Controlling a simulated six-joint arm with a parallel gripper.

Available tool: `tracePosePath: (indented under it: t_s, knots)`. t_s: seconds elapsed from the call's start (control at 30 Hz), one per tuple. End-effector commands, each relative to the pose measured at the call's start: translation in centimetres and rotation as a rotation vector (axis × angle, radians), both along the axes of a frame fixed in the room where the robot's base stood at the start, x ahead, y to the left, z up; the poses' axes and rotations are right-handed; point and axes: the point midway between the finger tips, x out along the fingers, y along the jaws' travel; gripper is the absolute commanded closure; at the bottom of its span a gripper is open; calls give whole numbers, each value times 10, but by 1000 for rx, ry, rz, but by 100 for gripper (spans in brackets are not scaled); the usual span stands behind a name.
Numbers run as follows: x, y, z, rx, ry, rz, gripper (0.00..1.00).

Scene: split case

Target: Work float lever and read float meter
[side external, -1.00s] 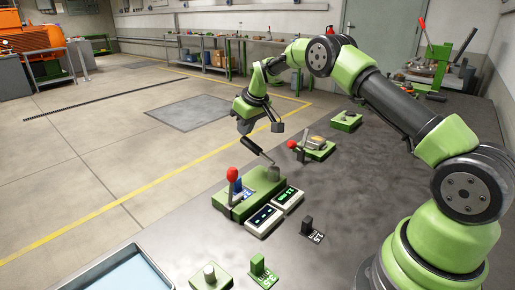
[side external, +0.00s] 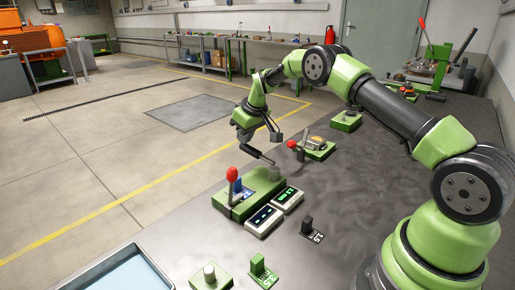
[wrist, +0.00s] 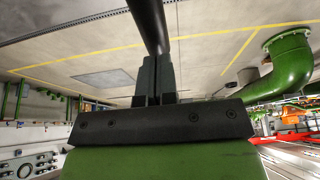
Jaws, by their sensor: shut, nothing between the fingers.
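A green unit (side external: 248,198) on the bench carries a black rod lever (side external: 260,157) at its back and a red-knobbed lever (side external: 232,175) at its front left. I cannot tell which is named float. The black rod slopes low, its raised end toward the left. My gripper (side external: 246,141) is over that end, its fingers shut and empty. The rod also shows beyond the shut fingertips in the wrist view (wrist: 148,22); contact is unclear. Two meter boxes stand in front, one with a blue display (side external: 263,219), one with a green display (side external: 288,197); their digits are too small to read.
A second green unit with a red-knobbed lever (side external: 314,149) stands behind on the right. A black block marked 15 (side external: 307,226), a green block (side external: 258,266) and a knobbed green base (side external: 211,277) are nearer. A tray (side external: 121,271) is front left. The bench right of the meters is largely clear.

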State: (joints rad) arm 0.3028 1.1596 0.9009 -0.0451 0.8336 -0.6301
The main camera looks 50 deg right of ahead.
Motion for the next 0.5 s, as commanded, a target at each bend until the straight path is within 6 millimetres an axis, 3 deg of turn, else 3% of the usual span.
tracePosePath:
  t_s: [0.5]
  knots:
    - [1, 0, -25, 1, 4, -1, 100]
